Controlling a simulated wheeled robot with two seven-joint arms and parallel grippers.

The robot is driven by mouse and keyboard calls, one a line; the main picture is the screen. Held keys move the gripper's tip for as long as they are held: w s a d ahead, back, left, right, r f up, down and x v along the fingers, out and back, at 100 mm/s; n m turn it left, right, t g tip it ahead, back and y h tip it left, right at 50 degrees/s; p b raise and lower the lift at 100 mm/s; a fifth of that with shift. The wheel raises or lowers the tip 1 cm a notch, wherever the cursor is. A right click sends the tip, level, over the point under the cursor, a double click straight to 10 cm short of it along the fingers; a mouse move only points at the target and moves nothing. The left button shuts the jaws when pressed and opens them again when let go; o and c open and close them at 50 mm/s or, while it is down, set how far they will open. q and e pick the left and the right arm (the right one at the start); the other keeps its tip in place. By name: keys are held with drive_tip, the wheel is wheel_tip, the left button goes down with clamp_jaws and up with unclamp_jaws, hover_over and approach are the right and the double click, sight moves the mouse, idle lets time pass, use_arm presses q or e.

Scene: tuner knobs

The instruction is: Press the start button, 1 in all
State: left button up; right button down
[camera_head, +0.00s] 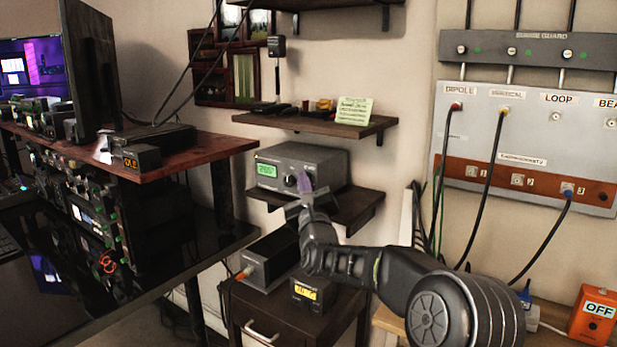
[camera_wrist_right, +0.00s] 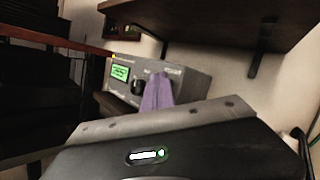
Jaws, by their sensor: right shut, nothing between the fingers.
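A grey tuner box (camera_head: 325,160) with a lit green display (camera_head: 267,170) and a round dark knob (camera_head: 290,180) stands on a wall shelf. It also shows in the right wrist view (camera_wrist_right: 190,82), with its knob (camera_wrist_right: 136,86) left of my fingers. My right gripper (camera_head: 305,184) is shut and empty, its purple fingertips (camera_wrist_right: 158,90) together in front of the box's face, right of the knob. They cover part of the face, and I cannot tell whether they touch it. I cannot make out a start button; it may be hidden behind the fingers. My left gripper is not in view.
Another shelf (camera_head: 330,124) hangs above the tuner. A black box (camera_head: 268,262) and a small yellow-lit meter (camera_head: 310,290) stand below on a dark cabinet. A panel with cables (camera_head: 520,135) is on the right wall; an orange OFF box (camera_head: 593,312) sits lower right.

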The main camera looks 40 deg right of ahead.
drive_tip(key=shift+s+a+b, duration=0.25)
drive_tip(key=shift+a+b, duration=0.45)
drive_tip(key=a+b, duration=0.1)
drive_tip(key=s+a+b, duration=0.1)
drive_tip(key=a, duration=0.2)
drive_tip(key=shift+s+a+b, duration=0.25)
drive_tip(key=shift+a+b, duration=0.15)
idle(0.8)
